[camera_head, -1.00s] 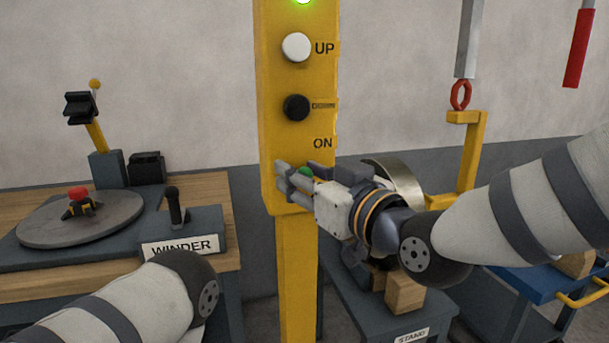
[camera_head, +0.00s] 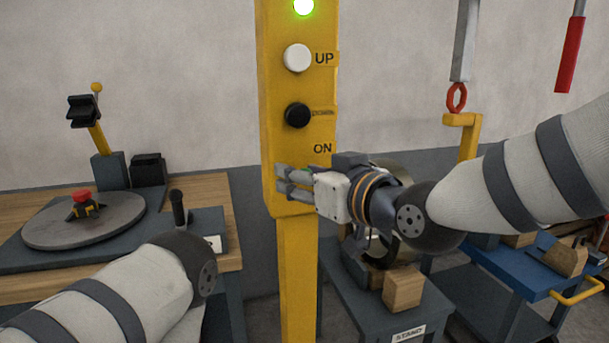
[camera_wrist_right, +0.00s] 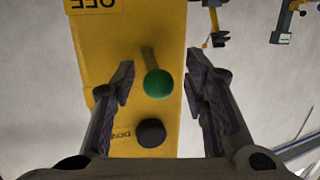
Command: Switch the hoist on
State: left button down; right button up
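The yellow hoist post (camera_head: 296,245) carries a white UP button (camera_head: 297,57), a black DOWN button (camera_head: 297,115) and an ON label (camera_head: 322,148). A green lamp (camera_head: 303,6) glows at its top. My right gripper (camera_head: 282,181) is at the panel just below ON, largely hiding the switch there. In the right wrist view, a green ball knob (camera_wrist_right: 158,83) on a short stem stands between the open fingers of that gripper (camera_wrist_right: 158,90), with gaps on both sides. The panel appears upside down there, with OFF (camera_wrist_right: 95,4) at the top. My left gripper is out of view.
A winder table (camera_head: 15,293) with a round plate (camera_head: 60,230) is at left. A grey stand (camera_head: 350,297) and a blue cart (camera_head: 510,275) are at right. The red hook ring (camera_head: 457,97) hangs near a yellow bracket (camera_head: 468,140).

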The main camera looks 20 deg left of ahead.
jog(key=v, duration=1.2)
